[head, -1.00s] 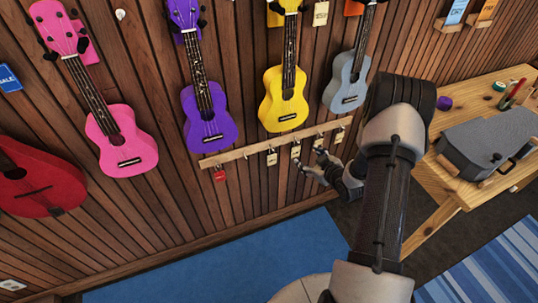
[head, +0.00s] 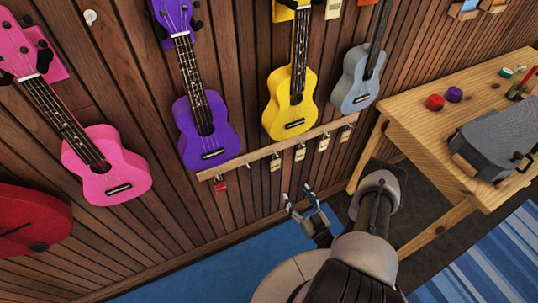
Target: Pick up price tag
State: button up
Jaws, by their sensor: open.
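Several small cream price tags hang from a wooden hook rail (head: 235,163) on the wall below the ukuleles. One price tag (head: 276,163) hangs left of the middle, another price tag (head: 300,152) hangs right of it, and a further price tag (head: 323,143) and one more price tag (head: 346,134) hang towards the right end. A red tag (head: 220,185) hangs near the left end. My gripper (head: 299,197) is open and empty, its fingers pointing up towards the wall. It shows below the rail and below the tags, apart from them in the picture.
A wooden table (head: 425,105) with a grey case (head: 500,140) stands at the right. Blue rugs cover part of the floor.

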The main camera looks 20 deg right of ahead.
jog(key=b, duration=0.3)
send_near(276, 161)
jog(key=w+r, duration=0.1)
jog(key=w, duration=0.3)
jog(key=w+b, duration=0.1)
jog(key=w, duration=0.1)
jog(key=w+f+b, duration=0.1)
jog(key=w, duration=0.1)
jog(key=shift+a, duration=0.2)
jog(key=shift+w+r, duration=0.1)
jog(key=shift+w, duration=0.3)
jog(key=shift+c, duration=0.4)
jog(key=c, duration=0.8)
